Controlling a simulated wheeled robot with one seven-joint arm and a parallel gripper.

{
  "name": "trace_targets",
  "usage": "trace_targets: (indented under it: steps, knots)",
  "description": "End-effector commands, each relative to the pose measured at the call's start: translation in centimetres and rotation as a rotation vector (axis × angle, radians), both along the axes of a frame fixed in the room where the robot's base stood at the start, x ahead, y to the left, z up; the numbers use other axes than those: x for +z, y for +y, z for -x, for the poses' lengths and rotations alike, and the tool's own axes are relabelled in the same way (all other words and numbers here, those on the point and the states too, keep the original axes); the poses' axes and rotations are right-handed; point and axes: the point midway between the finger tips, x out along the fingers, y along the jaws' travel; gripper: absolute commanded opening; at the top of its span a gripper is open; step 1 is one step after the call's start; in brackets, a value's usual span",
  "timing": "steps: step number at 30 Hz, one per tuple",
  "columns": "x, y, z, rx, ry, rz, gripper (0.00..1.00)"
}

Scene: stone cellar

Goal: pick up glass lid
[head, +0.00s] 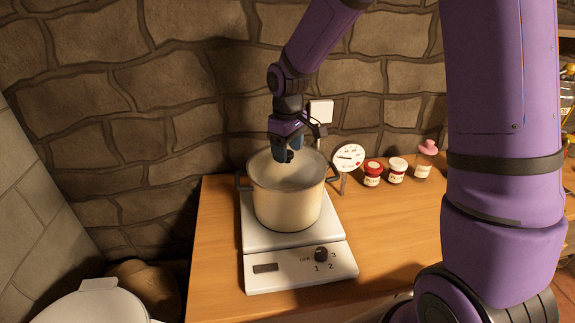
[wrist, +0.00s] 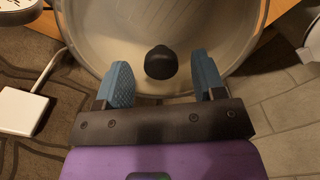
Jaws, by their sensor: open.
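The glass lid (wrist: 115,38) covers the pot in the wrist view, clear with a metal rim and a black knob (wrist: 160,63) at its middle. In the head view the lid (head: 270,172) lies on top of a cream pot (head: 286,205) with dark side handles. My gripper (wrist: 164,84) is open, its two blue fingers apart on either side of the knob and a little toward the near side in the wrist view. In the head view my gripper (head: 285,157) points down just over the lid. The knob is hidden there, and I cannot tell whether the fingers touch the lid.
The pot stands on a white hot plate (head: 300,268) on a wooden counter (head: 216,255). To the right are a round dial (head: 348,157), two jars (head: 373,174) (head: 397,170) and a pink-topped bottle (head: 425,160). A stone wall (head: 110,100) and white socket box (head: 321,111) are behind.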

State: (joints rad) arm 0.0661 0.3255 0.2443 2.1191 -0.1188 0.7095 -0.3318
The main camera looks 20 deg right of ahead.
Motion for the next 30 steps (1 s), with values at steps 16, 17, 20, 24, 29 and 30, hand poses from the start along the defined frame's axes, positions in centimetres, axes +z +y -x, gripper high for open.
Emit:
trace_targets:
  steps: [16, 17, 20, 24, 29, 30]
  knots:
    - [-1.6, 0.1, 0.0, 0.001, 0.0, 0.0, 0.36]
    - [-1.6, 0.1, 0.0, 0.001, 0.0, 0.0, 0.29]
    - [-1.6, 0.1, 0.0, 0.001, 0.0, 0.0, 0.06]
    - [-1.6, 0.1, 0.0, 0.001, -0.001, 0.0, 0.0]
    - [-1.4, 0.1, 0.0, 0.001, -0.002, 0.0, 0.0]
    - [-1.2, 0.1, 0.0, 0.001, -0.002, 0.0, 0.0]
